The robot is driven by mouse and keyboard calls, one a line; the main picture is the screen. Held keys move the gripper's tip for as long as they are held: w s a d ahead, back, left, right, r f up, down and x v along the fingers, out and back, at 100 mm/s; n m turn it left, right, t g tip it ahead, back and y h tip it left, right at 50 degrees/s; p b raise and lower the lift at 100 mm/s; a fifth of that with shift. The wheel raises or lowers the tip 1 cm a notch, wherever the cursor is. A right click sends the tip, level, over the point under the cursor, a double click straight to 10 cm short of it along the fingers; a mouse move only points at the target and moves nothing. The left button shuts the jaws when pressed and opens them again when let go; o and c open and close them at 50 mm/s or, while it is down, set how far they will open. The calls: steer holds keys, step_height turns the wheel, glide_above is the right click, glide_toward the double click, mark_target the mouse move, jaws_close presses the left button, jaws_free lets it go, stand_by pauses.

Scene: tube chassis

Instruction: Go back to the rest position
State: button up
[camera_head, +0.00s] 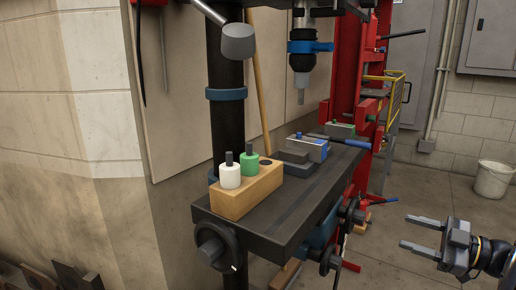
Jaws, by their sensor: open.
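My gripper (420,232) is at the lower right of the head view, pointing left. Its two fingers are spread apart with nothing between them. It is in front of and to the right of the dark drill press table (300,215), clear of it. A wooden block (246,194) stands on the near left part of that table. A white cylinder (230,177) and a green cylinder (250,163), each with a dark peg on top, sit in the block. A dark empty-looking hole shows at the block's right end.
A grey vise (303,150) with blue parts sits farther back on the table. The drill chuck (301,66) hangs above. Handwheels (216,246) stick out in front. A red frame (350,80) stands behind. A white bucket (493,180) stands on the right floor, which is mostly clear.

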mark_target(364, 219)
steer(key=b+x, duration=0.2)
steer(key=x, duration=0.8)
steer(key=shift+w+a+f, duration=0.1)
steer(key=shift+a, duration=0.15)
steer(key=shift+d+m, duration=0.15)
steer(key=shift+m, duration=0.75)
steer(key=m, duration=0.4)
steer(key=shift+m, duration=0.3)
steer(key=m, duration=1)
steer(key=shift+m+p, duration=3.1)
steer(key=shift+m, duration=0.8)
